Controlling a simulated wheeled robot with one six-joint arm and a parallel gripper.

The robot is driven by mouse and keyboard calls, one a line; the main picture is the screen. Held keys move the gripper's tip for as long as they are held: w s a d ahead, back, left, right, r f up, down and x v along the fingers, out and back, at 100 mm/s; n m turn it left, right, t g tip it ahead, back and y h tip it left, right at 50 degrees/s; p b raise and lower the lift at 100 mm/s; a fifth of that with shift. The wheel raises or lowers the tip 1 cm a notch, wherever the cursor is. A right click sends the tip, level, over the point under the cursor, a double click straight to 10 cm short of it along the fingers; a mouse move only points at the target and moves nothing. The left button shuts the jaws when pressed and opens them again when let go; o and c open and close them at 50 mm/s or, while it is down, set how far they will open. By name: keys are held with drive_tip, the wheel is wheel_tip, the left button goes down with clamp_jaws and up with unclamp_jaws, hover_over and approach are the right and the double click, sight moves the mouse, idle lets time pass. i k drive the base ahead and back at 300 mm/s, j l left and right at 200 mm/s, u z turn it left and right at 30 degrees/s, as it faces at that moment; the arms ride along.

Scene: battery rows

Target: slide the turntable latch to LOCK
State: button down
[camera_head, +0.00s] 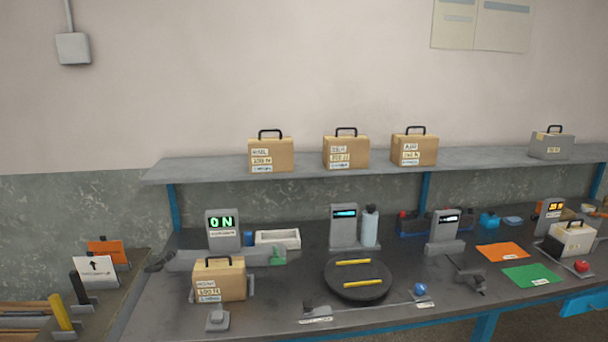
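The turntable (343,288) is a round black disc on the dark workbench, with two yellow strips across its top. In front of it runs a thin grey rail (372,308), which looks like the latch track. A blue ball knob (420,289) stands near the right end of this rail. A small dark block (308,305) sits at the left end. A small white label lies by each end, too small to read, so I cannot tell which end is LOCK. My gripper is not in view.
A tan battery case (219,279) stands left of the turntable, with a grey button box (217,319) in front. A grey hand tool (469,277) and orange (502,251) and green (532,275) mats lie to the right. A shelf (210,168) above holds several cases.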

sight(308, 305)
drive_tip(key=k, duration=0.35)
drive_tip(key=k+l, duration=0.2)
drive_tip(key=j+u, duration=0.1)
drive_tip(key=j, duration=0.3)
drive_tip(key=k+l, duration=0.35)
drive_tip(key=k, duration=0.05)
